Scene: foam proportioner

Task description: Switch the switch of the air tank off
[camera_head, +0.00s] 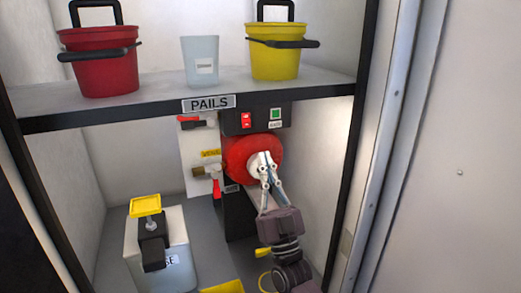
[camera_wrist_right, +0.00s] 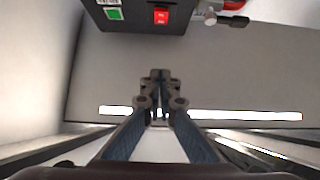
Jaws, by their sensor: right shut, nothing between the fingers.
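The red air tank (camera_head: 238,157) lies under the shelf in the head view. Above it is a black box (camera_head: 259,121) with a red rocker switch (camera_head: 246,120) and a green square (camera_head: 275,114). In the right wrist view the red switch (camera_wrist_right: 161,16) and green square (camera_wrist_right: 113,14) are at the top edge on the black box (camera_wrist_right: 138,22). My right gripper (camera_head: 263,160) is in front of the tank, below and slightly right of the switch. In the wrist view its fingertips (camera_wrist_right: 160,76) are together, empty and apart from the switch. My left gripper is not in view.
Beside the tank, a white panel holds a red-handled valve (camera_head: 192,123) and a brass valve (camera_head: 203,172). A shelf (camera_head: 150,112) above carries a red pail (camera_head: 105,72), a light cup (camera_head: 201,62) and a yellow pail (camera_head: 274,62). A white container (camera_head: 177,255) stands lower left.

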